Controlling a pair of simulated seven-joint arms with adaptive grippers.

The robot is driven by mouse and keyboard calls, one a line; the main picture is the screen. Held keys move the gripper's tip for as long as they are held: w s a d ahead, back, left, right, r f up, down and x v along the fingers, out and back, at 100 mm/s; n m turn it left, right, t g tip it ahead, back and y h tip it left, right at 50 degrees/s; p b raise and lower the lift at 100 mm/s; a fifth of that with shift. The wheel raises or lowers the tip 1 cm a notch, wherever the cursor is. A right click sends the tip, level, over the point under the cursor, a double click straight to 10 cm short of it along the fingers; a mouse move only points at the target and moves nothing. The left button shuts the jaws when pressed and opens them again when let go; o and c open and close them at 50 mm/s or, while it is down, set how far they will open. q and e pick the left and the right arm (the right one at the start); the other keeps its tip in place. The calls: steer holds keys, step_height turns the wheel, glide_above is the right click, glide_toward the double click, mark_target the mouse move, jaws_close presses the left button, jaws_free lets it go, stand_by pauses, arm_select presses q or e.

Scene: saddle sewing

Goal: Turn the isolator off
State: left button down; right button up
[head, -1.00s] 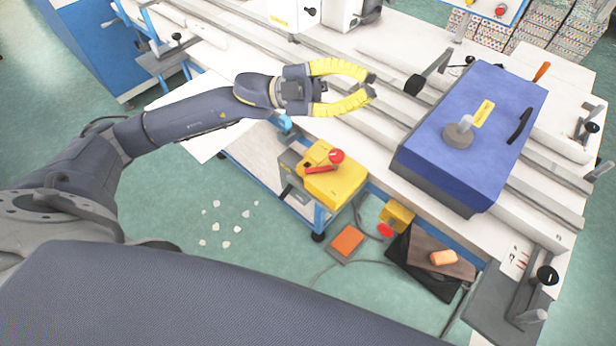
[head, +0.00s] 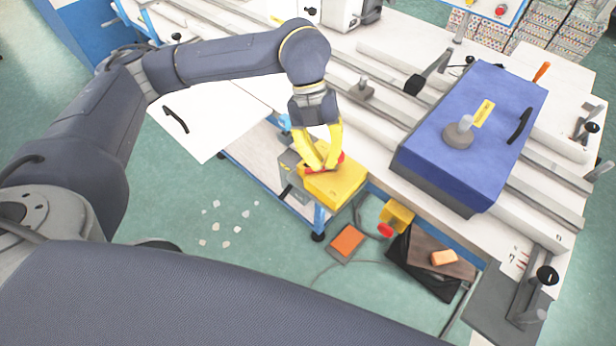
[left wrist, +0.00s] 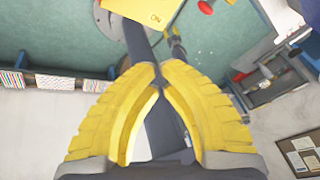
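The isolator is a yellow box (head: 338,187) with a red lever and round red knob (head: 341,157) on top, at the bench's front side. My left gripper (head: 324,167) points down over the box, its yellow fingers beside the knob and partly covering the lever. In the left wrist view the fingertips (left wrist: 160,66) meet, with nothing seen held between them. The isolator's yellow face (left wrist: 148,12), marked "ON", and the red knob (left wrist: 206,7) show at the top edge, beyond the fingertips. Contact with the lever cannot be told. My right gripper is out of view.
A large blue box (head: 470,130) stands on the bench to the right. A smaller yellow box (head: 397,215) with a red button is below the bench edge. An orange pad (head: 348,242) lies nearby. A white panel (head: 205,125) is left of the isolator.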

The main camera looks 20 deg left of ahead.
arm_select(q)
steer(key=f+n, duration=0.1)
steer(key=f, duration=0.2)
steer(key=s+a+f+n+y, duration=0.1)
steer(key=f, duration=0.3)
steer(key=s+a+f+n+y, duration=0.1)
steer(key=f, duration=0.2)
steer(key=shift+f, duration=0.35)
steer(key=shift+w+a, duration=0.5)
steer(key=shift+w, duration=0.2)
steer(key=shift+w+a, duration=0.5)
steer(key=shift+w, duration=0.2)
steer(key=shift+a, duration=0.2)
